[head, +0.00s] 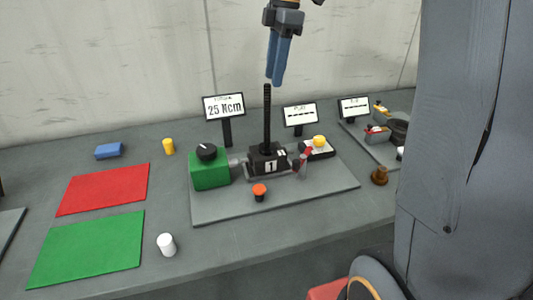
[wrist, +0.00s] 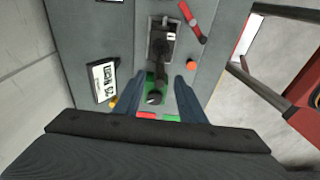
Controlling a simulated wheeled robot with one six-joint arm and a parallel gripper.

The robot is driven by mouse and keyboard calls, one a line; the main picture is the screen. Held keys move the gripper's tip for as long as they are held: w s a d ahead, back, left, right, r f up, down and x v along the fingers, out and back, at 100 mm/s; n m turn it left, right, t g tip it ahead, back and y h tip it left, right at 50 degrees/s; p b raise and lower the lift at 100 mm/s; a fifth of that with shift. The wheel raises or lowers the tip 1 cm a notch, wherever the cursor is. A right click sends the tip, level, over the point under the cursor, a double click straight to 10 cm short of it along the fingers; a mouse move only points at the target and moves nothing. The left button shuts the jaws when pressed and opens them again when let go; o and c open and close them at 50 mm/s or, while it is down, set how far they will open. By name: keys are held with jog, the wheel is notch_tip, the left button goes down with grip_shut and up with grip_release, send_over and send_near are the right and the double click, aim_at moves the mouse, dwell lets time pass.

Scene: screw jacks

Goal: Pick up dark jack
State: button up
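The dark jack (head: 267,161) is a black block marked "1" with a tall dark threaded screw standing upright from it. It sits on a grey plate (head: 230,206) beside a green box with a black knob (head: 209,173). In the wrist view the jack (wrist: 161,45) shows from above, beyond my fingers.
A red lever (head: 306,158) stands right of the jack, an orange button (head: 259,191) in front. Display signs (head: 224,107) stand behind. A brown piece (head: 380,176) stands right.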

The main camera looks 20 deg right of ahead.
aim_at(267, 95)
notch_tip(267, 95, down, 7)
jog(key=a+p, duration=0.2)
jog(key=p, duration=0.1)
jog(key=shift+s, duration=0.1)
grip_shut()
dwell(1.4)
jog(key=shift+r, duration=0.15)
